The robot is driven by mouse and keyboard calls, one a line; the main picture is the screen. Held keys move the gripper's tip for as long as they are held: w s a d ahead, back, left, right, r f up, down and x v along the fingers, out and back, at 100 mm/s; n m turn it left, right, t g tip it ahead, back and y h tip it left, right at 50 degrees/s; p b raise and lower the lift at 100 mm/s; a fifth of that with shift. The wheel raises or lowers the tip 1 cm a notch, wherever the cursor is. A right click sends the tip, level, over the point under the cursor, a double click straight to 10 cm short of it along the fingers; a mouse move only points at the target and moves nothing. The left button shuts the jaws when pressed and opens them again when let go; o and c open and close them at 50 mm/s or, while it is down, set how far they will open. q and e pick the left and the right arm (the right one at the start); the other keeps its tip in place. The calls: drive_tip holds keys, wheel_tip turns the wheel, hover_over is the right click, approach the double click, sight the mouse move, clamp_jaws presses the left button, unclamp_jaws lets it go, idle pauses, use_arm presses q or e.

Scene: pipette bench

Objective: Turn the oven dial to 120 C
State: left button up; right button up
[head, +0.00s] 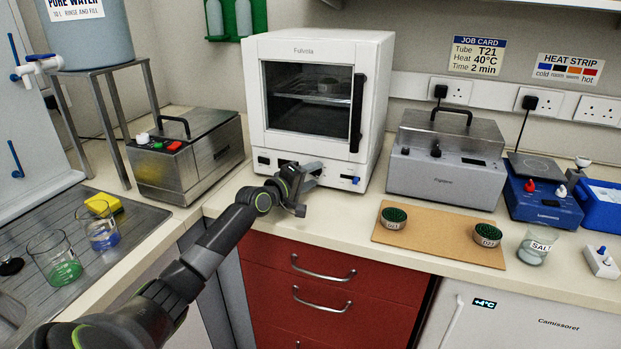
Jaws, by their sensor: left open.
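The white oven (376,70) stands at the back of the bench with its door shut and a dark window in it. A narrow control strip (335,176) runs below the door, with dark displays and a small blue control (353,180) at its right. My left gripper (308,187) is open in front of this strip, near its middle. It covers part of the strip, so I cannot make out the dial or its setting, nor whether the fingers touch it. My right gripper is not in view.
A steel bath (205,160) stands left of the oven, and a grey lidded unit (440,178) stands right of it. A cork board (430,232) with two dark-topped round pots lies at the front right. Glass beakers (62,262) stand on the left drainer.

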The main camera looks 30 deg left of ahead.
use_arm(q)
drive_tip(key=c, duration=1)
